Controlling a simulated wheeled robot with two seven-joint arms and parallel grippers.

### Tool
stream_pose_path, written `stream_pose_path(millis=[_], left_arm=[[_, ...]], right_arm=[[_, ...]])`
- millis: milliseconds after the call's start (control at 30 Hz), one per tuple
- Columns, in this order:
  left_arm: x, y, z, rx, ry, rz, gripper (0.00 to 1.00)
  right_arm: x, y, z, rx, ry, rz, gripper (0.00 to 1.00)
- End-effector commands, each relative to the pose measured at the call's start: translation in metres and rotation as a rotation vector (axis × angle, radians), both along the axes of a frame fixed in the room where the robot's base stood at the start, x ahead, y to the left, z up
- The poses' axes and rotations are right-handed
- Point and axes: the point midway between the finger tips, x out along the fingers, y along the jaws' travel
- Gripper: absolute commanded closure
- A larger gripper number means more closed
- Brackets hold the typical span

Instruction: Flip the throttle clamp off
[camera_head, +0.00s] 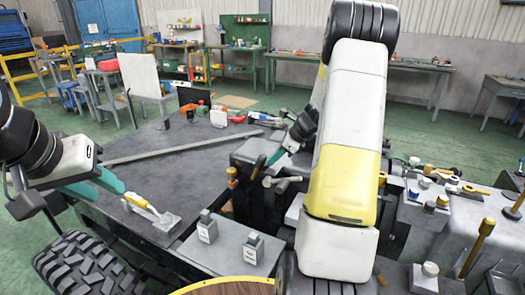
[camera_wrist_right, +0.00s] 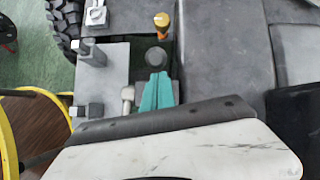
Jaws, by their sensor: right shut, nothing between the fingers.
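A clamp with a yellow handle (camera_head: 140,201) sits on a grey plate on the dark flat deck. Its plate shows at the top of the right wrist view (camera_wrist_right: 95,14). I cannot tell which part is the throttle clamp. My right gripper (camera_wrist_right: 157,90) is shut and empty above the levers. A black-knobbed lever (camera_wrist_right: 156,57) is just beyond its fingertips, and a pale round-headed lever (camera_wrist_right: 127,95) is beside them. My right arm hides much of the middle.
Two small labelled blocks (camera_head: 207,227) (camera_head: 252,248) stand on a grey plate; their labels are unreadable. A yellow knob (camera_wrist_right: 162,20) stands past the black lever. Several yellow-handled parts (camera_head: 482,240) are at the right. A black tyre (camera_head: 88,265) is at lower left.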

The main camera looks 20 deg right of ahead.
Motion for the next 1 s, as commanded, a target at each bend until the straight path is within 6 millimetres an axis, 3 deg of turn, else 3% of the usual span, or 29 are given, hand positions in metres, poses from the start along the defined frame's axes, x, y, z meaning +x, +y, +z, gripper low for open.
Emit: stream_pose_path(millis=[567,1000], left_arm=[[0.000,0.000,0.000,0.000,0.000,0.000,0.64],[0.000,0.000,0.000,0.000,0.000,0.000,0.64]], right_arm=[[0.007,0.007,0.006,-0.042,0.036,0.005,1.00],[0.039,0.040,0.025,-0.280,0.271,0.010,1.00]])
